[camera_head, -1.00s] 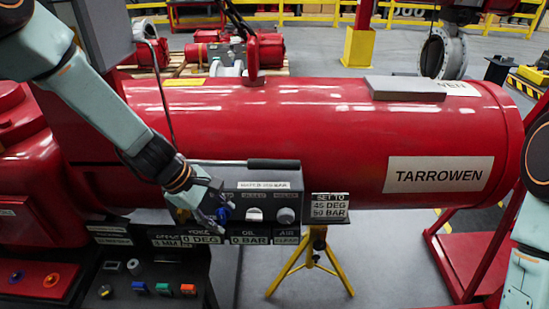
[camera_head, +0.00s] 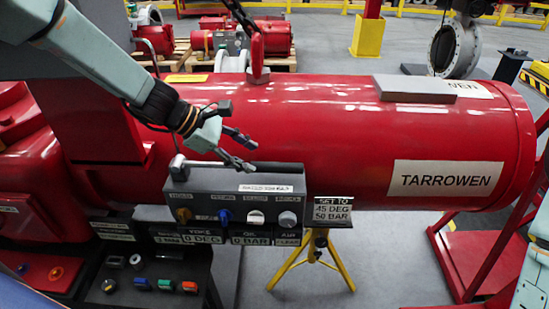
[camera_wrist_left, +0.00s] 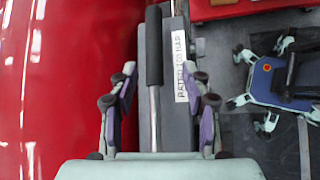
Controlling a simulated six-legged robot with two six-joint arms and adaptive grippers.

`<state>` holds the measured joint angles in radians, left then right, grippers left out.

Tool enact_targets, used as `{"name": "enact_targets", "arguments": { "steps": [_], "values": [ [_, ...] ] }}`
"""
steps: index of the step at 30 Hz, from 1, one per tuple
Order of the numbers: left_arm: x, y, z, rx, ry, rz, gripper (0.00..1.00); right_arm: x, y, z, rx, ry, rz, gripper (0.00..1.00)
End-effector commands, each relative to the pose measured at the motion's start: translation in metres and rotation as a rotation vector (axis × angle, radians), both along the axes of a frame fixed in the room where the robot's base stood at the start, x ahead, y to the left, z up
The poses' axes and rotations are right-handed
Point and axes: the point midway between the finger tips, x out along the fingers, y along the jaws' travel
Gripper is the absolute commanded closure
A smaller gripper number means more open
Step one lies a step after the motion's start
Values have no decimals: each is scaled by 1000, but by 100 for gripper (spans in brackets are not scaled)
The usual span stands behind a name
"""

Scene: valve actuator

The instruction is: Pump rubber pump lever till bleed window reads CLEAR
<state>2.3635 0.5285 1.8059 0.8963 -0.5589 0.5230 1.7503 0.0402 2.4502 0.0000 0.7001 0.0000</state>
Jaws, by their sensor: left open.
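The pump lever is a metal rod with a black rubber grip (camera_wrist_left: 154,45), lying along the top of a dark grey pump box (camera_head: 235,190). The rod (camera_wrist_left: 153,120) runs between the two spread fingers of my left gripper (camera_wrist_left: 160,100) in the left wrist view; the grip extends beyond the fingertips. In the head view my left gripper (camera_head: 245,150) hovers just above the lever rod (camera_head: 205,163), open and empty. The bleed window (camera_head: 287,240) is at the right of the readout row; its text is too small to read surely. My right gripper is out of view.
The large red TARROWEN cylinder (camera_head: 330,120) lies just behind the box. Coloured knobs (camera_head: 224,216) line the box front. A SET TO 45 DEG 50 BAR sign (camera_head: 332,211) stands to its right. A button panel (camera_head: 150,287) sits at lower left.

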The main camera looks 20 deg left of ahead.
Motion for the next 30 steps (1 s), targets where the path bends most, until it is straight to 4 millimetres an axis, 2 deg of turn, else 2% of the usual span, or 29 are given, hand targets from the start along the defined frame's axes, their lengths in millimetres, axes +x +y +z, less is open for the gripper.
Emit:
{"name": "enact_targets", "arguments": {
  "steps": [7, 21, 30],
  "values": [
    [1, -4, 2, -21, 3, 6, 52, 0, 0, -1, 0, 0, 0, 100],
    [20, -42, -41, -18, 4, 6, 52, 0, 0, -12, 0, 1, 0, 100],
    [28, -51, -49, -21, 1, 7, 52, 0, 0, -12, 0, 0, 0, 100]
  ]
}}
